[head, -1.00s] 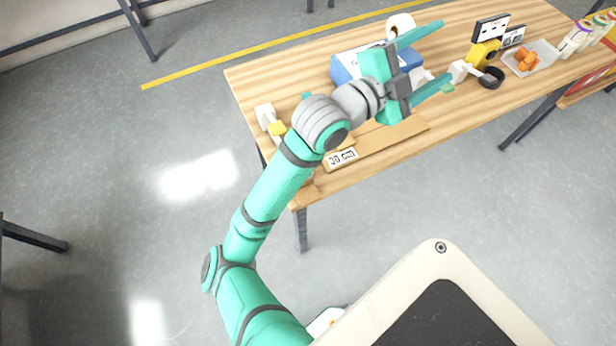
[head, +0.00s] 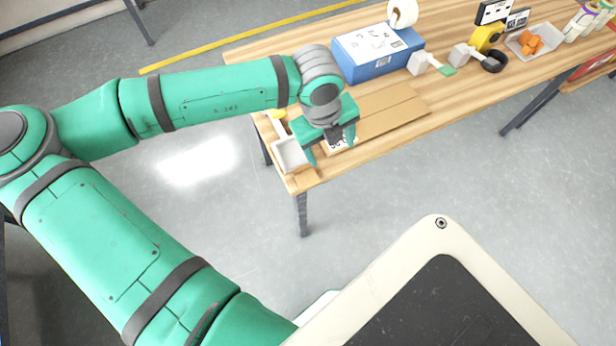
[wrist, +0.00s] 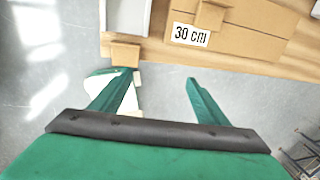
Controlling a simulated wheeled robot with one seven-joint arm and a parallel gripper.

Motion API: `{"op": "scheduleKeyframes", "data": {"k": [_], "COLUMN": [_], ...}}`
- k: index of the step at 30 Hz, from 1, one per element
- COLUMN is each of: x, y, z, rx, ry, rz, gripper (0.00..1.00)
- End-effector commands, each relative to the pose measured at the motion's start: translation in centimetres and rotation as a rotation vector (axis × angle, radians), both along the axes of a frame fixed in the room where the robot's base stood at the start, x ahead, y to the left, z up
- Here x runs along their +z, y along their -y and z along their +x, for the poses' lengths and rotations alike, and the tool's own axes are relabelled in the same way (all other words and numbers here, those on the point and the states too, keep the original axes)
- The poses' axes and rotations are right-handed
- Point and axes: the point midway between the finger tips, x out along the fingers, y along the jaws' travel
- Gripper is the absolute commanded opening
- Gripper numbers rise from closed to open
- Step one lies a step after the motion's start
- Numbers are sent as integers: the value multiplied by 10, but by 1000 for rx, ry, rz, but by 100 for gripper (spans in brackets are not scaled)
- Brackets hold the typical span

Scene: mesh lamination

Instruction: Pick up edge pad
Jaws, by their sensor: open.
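A small tan block, which looks like the edge pad (wrist: 125,54), sits at the table's near edge in the wrist view, just below a white tray. I cannot clearly make it out in the head view. My gripper (wrist: 160,79) is open and empty, its two green fingers apart. The left fingertip appears just below the block in the picture; the right fingertip is over the floor beyond the table edge. In the head view my gripper (head: 331,153) points down over the near left end of the table.
The white tray (head: 289,153) stands left of my gripper. A cardboard strip with a "30 cm" label (wrist: 190,35) lies right of the block, with another small brown block (wrist: 211,14) on it. A blue box (head: 378,55), tape rolls and an orange-filled tray (head: 514,45) stand farther back.

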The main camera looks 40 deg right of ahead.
Motion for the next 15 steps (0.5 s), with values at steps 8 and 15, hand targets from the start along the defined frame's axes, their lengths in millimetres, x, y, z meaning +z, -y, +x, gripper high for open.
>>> {"op": "scheduleKeyframes", "data": {"k": [8, 15], "x": [-4, -36], "y": [-50, -52], "z": [22, 23], "rx": [-13, -13], "ry": [49, 49], "rz": [165, 172], "gripper": [69, 69]}}
